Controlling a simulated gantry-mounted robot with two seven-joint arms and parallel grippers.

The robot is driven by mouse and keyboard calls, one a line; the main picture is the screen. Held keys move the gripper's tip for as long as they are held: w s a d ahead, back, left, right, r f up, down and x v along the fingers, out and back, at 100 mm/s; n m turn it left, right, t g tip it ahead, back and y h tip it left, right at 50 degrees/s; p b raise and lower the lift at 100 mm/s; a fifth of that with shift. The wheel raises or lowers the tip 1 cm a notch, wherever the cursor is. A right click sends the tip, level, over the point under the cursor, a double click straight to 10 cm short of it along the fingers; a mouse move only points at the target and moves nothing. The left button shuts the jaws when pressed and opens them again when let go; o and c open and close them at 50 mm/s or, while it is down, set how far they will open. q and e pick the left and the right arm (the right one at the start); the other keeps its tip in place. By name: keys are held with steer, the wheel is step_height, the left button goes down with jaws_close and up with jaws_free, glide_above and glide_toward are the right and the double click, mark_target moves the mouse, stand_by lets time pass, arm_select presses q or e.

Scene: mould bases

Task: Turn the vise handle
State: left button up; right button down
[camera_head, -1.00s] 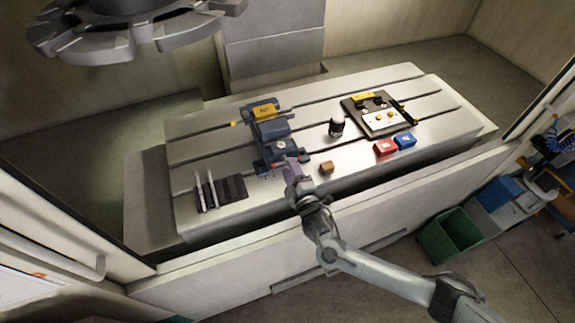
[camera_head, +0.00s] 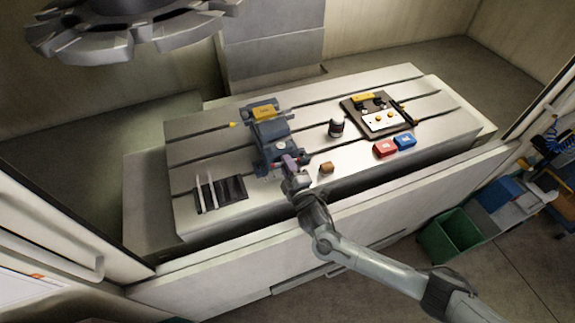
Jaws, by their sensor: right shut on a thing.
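The vise (camera_head: 267,132) is a blue-grey body with a yellow label, standing on the slotted metal table left of its middle. Its handle (camera_head: 273,168) is at the near end, with small red parts showing; most of it is hidden by my gripper. My right gripper (camera_head: 290,163) reaches in from the lower right and is at the near end of the vise, shut on the handle as far as I can tell. The fingertips are small and partly merge with the vise. My left gripper is not in view.
A dark rack (camera_head: 232,192) is at the near left. A machine tool carousel (camera_head: 130,30) hangs upper left.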

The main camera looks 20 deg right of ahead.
steer(key=shift+m, duration=0.8)
steer(key=c, duration=1.1)
jaws_free()
steer(key=shift+o, duration=0.2)
steer(key=shift+s, duration=0.1)
steer(key=s+p, duration=0.1)
steer(key=s, duration=0.9)
steer(key=shift+s, duration=0.35)
